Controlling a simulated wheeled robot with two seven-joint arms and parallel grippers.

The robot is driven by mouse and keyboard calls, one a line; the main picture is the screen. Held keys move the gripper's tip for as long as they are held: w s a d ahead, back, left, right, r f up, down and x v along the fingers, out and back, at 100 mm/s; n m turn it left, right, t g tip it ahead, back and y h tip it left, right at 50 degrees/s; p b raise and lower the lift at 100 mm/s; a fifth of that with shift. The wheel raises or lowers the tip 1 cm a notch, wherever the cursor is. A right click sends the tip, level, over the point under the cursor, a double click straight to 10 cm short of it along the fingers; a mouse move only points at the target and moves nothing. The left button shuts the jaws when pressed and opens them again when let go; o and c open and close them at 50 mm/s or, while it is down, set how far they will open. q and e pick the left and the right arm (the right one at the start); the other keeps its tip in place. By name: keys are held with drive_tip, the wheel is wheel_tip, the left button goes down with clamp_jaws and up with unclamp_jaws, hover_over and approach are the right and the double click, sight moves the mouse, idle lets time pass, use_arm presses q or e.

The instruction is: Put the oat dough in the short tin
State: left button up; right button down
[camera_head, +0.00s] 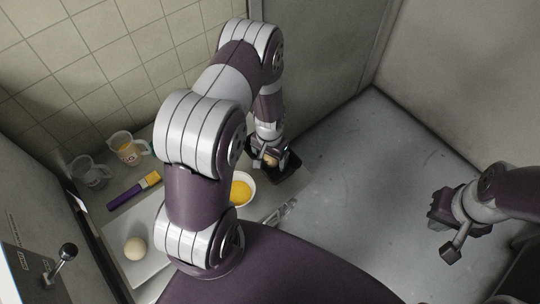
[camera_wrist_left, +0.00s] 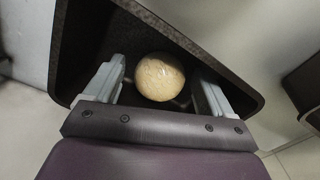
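A pale, speckled dough ball (camera_wrist_left: 160,77) lies inside a dark tin (camera_wrist_left: 85,40) in the left wrist view. My left gripper (camera_wrist_left: 160,88) reaches into the tin, its fingers on either side of the ball with a gap visible at each side. In the head view the left gripper (camera_head: 269,158) is over the dark tin (camera_head: 290,168), and the dough is mostly hidden there. My right gripper (camera_head: 448,228) is empty, fingers apart, over the grey floor. Labels naming the dough cannot be read.
A white bowl of yellow contents (camera_head: 241,190) stands beside the tin. A brush (camera_head: 134,191), a jug with orange contents (camera_head: 127,149) and a clear jug (camera_head: 90,172) are at left. Another dark object (camera_wrist_left: 306,88) shows at the wrist view's right edge. My left arm hides mid-counter.

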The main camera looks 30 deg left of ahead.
sight(271, 159)
use_arm(q)
drive_tip(key=shift+r, duration=0.1)
drive_tip(key=shift+r, duration=0.2)
wheel_tip(271, 159, up, 13)
drive_tip(key=b, duration=0.2)
drive_tip(key=s+d+r+t, duration=0.1)
drive_tip(key=s+d+r, duration=0.4)
drive_tip(key=s+r, duration=0.2)
drive_tip(key=shift+s+d+r, duration=0.15)
drive_tip(key=shift+s, duration=0.7)
